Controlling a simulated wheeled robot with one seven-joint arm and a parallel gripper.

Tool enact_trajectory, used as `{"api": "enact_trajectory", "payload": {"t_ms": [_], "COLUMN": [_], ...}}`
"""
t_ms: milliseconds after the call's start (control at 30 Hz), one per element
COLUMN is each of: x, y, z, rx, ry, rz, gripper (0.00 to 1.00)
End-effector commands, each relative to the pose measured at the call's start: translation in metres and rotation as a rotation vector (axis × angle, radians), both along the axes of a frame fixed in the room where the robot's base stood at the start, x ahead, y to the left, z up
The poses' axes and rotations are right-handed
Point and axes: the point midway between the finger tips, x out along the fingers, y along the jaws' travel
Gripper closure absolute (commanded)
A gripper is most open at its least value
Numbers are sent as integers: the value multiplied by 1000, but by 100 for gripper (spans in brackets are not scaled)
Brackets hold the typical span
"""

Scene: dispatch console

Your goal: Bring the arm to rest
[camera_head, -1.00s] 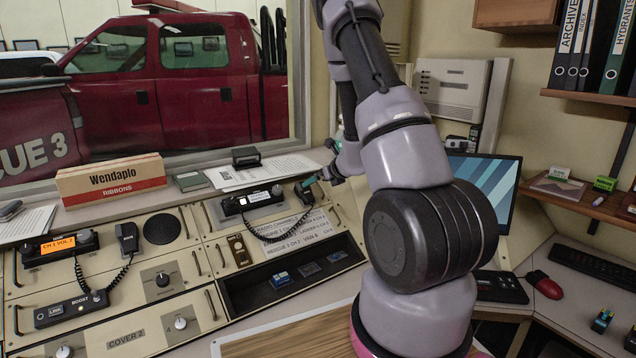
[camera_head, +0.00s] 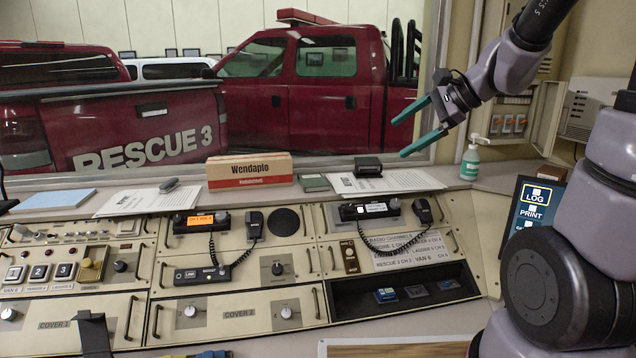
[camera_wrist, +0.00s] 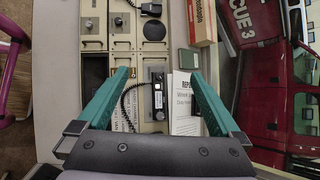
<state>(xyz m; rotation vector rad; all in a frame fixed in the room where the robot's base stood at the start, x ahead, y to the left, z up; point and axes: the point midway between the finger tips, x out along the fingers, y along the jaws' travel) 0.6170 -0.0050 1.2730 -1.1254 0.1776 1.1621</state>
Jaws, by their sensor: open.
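My gripper (camera_head: 419,124) is at the upper right in the head view, raised above the console ledge in front of the window. Its two teal fingers are spread apart and point left. Nothing is between them. In the wrist view the open fingers (camera_wrist: 155,95) frame the radio handset area and a paper sheet (camera_wrist: 186,105) well below. My arm comes in from the right side of the head view.
The dispatch console (camera_head: 240,325) fills the lower half. On its ledge stand the Wendaplo box (camera_head: 249,171), a dark small box (camera_head: 368,166), papers (camera_head: 386,182) and a sanitizer bottle (camera_head: 469,162). Air around the gripper is clear.

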Motion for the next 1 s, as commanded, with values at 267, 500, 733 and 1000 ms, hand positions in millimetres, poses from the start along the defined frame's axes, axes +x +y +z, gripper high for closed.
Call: {"api": "enact_trajectory", "payload": {"t_ms": [267,500,733,1000], "x": [-100,-141,-149,-148], "y": [-15,-44,-52,-52], "z": [36,51,54,54], "rx": [-524,-882,-969,-966], "ry": [-289,-437,-463,-462], "rz": [375,527,558,556], "gripper": [0,0,0,0]}}
